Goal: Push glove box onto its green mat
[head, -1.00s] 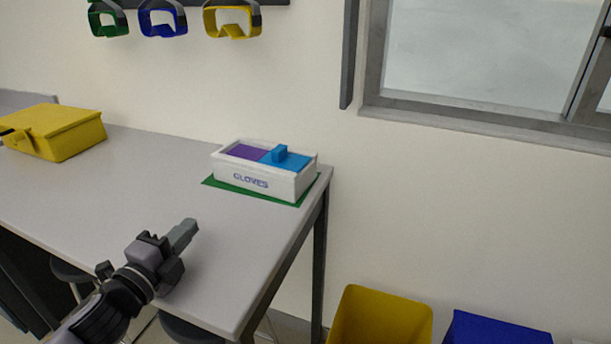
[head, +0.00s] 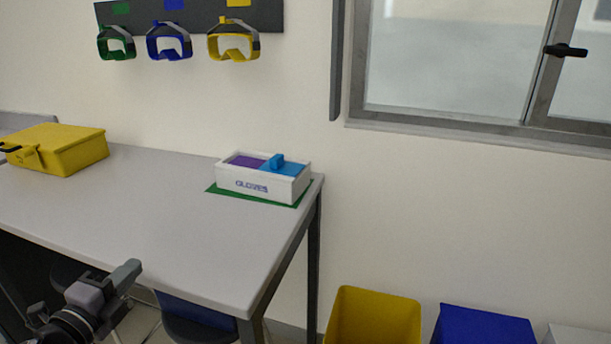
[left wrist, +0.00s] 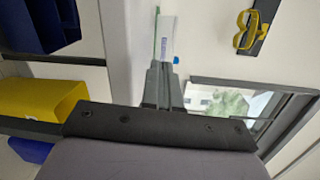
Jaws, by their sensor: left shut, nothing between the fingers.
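The white glove box (head: 262,182), marked GLOVES, sits upright at the far right corner of the table, with a purple part and a blue part on top. It stands on the green mat (head: 213,190), which shows as a strip along the box's left, front and right edges. My left gripper (head: 128,272) is shut and empty near the table's front edge, well apart from the box. In the left wrist view the gripper (left wrist: 164,68) points toward the box (left wrist: 167,40), and the green mat (left wrist: 157,35) shows as a thin line beside it. My right gripper is not in view.
A yellow case (head: 55,150) stands at the table's (head: 150,220) left. The table between is clear. Goggles (head: 170,42) hang on the wall rack. A yellow bin (head: 375,318) and a blue bin (head: 483,326) stand right of the table, below the window (head: 450,60).

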